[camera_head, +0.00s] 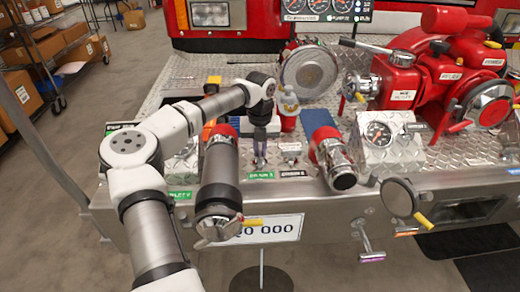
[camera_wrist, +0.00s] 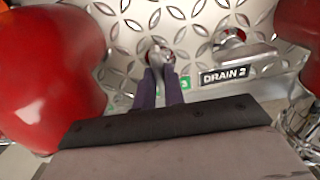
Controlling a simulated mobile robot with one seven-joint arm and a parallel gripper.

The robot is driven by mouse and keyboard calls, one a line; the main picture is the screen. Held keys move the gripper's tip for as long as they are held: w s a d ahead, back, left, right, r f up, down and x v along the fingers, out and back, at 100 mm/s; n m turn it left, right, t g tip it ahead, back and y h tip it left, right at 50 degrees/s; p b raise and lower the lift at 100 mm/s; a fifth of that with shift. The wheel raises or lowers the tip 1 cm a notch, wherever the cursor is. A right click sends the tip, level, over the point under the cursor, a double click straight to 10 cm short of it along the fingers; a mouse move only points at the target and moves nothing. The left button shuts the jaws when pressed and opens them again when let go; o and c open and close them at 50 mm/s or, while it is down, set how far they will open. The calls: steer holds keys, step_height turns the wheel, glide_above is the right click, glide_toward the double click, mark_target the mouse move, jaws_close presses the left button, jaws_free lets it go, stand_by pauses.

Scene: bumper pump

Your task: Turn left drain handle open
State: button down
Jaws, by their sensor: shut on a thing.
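The left drain handle (camera_wrist: 158,57) is a small metal lever on the diamond-plate panel, above the green label (camera_head: 261,175). My gripper (camera_wrist: 160,88) is shut on it, with the two dark fingers on either side of its lower end. In the head view my gripper (camera_head: 260,158) reaches down to the panel from above and hides most of the handle. The handle's exact angle is hard to tell.
The right drain handle (camera_wrist: 243,52) is close on the right, above the black DRAIN 2 label (camera_wrist: 224,75). A red-and-steel pipe (camera_head: 220,165) stands close on the left, and another capped outlet (camera_head: 332,160) on the right. A red pump (camera_head: 440,75) is at the right.

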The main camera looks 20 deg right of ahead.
mark_target(260, 151)
steer(key=shift+n, duration=0.3)
steer(key=c, duration=1.5)
jaws_free()
step_height(260, 151, up, 14)
steer(key=shift+f+b, duration=0.1)
steer(key=shift+b, duration=0.65)
